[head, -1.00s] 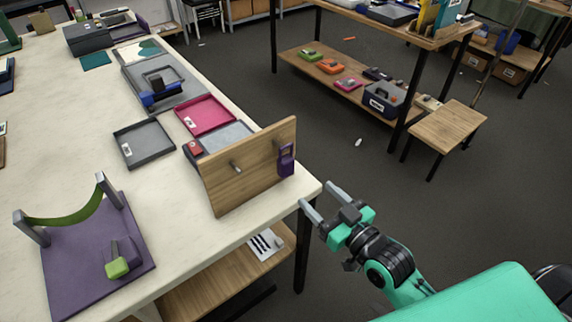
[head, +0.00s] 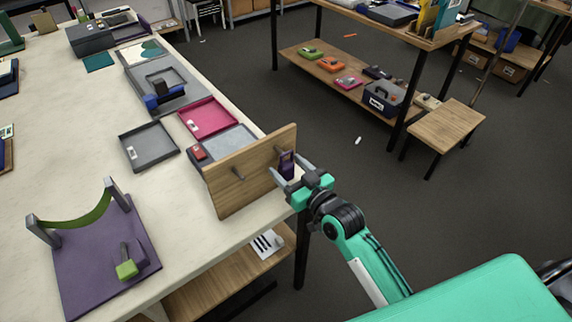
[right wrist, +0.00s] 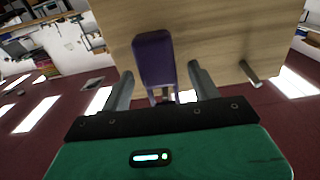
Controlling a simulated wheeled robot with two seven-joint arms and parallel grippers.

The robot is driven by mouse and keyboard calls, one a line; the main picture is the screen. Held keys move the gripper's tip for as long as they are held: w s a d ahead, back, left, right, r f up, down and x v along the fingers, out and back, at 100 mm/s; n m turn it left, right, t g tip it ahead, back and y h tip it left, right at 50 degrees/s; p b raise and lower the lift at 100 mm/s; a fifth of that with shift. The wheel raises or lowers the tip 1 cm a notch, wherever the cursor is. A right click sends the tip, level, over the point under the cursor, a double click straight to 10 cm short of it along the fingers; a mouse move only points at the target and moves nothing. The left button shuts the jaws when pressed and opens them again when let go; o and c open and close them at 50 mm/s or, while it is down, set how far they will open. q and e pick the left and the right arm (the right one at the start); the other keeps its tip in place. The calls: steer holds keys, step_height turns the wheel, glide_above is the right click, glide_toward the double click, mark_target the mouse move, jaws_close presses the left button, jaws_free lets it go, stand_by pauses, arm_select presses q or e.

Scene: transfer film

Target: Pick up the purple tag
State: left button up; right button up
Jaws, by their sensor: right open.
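The purple tag (head: 286,163) hangs near the right end of an upright wooden board (head: 236,182) at the table's right edge. My right gripper (head: 285,172) is open at the board's right end, its fingers close around the tag in the head view. In the right wrist view the tag (right wrist: 154,62) hangs in front of the board (right wrist: 220,40), nearer the left finger of my right gripper (right wrist: 162,85). Its lower end reaches between the two fingers. I cannot tell whether a finger touches it. My left gripper is not in view.
A grey tray (head: 148,158) and a pink tray (head: 207,128) lie behind the board. A purple base (head: 85,285) with a green strap stands front left. Open floor lies right.

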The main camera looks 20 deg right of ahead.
steer(key=shift+w+a+f, duration=0.1)
steer(key=shift+w+a, duration=0.15)
steer(key=shift+w, duration=0.45)
steer(key=c, duration=1.1)
steer(key=shift+c, duration=0.2)
steer(key=shift+r+b, duration=0.3)
steer(key=shift+r, duration=0.5)
steer(key=b+v, duration=0.4)
steer(key=v, duration=1.4)
steer(key=shift+b, duration=0.3)
